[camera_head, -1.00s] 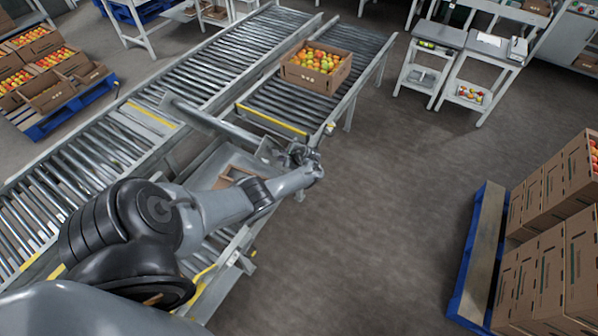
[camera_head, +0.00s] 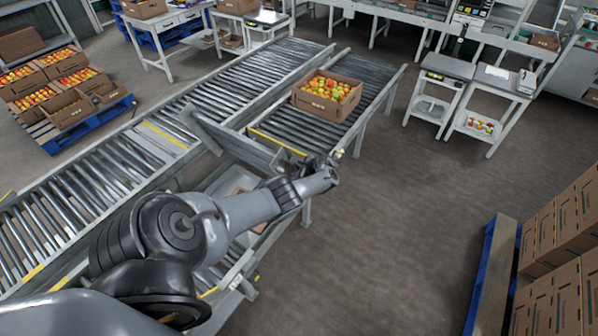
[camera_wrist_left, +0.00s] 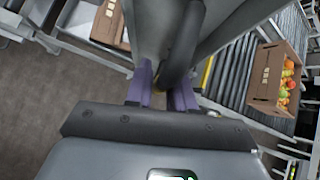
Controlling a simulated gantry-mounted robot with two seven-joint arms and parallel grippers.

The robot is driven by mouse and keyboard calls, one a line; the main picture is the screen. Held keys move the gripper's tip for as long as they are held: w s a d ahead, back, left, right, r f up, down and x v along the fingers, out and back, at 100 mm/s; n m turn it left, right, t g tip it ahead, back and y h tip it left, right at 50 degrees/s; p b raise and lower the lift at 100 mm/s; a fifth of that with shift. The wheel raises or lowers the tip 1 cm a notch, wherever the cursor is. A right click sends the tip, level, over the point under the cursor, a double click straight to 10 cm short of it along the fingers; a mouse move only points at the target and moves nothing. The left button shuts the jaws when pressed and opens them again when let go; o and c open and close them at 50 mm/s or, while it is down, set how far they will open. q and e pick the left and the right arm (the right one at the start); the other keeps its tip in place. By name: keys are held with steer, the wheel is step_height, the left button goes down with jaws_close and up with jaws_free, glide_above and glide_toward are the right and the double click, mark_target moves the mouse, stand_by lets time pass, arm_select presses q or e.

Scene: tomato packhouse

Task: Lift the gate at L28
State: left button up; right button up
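The gate (camera_head: 240,149) is a grey metal panel across the gap between the two roller conveyor sections in the head view. It stands raised and tilted, with its far-left end up beside the long conveyor. My left gripper (camera_head: 322,167) is at the gate's right end, its fingers mostly hidden there by the wrist. In the left wrist view, the purple fingers (camera_wrist_left: 162,97) stand either side of a dark bar in front of the grey panel and appear shut on it. The label L28 cannot be read. My right gripper is not in view.
A cardboard box of tomatoes (camera_head: 326,95) sits on the short conveyor (camera_head: 300,127) just beyond the gate. The long conveyor (camera_head: 75,185) runs at left. A blue pallet (camera_head: 490,275) with stacked boxes stands at right. The floor between is clear.

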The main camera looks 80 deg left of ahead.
arm_select(q)
steer(key=shift+o, duration=1.2)
steer(key=shift+s, duration=0.15)
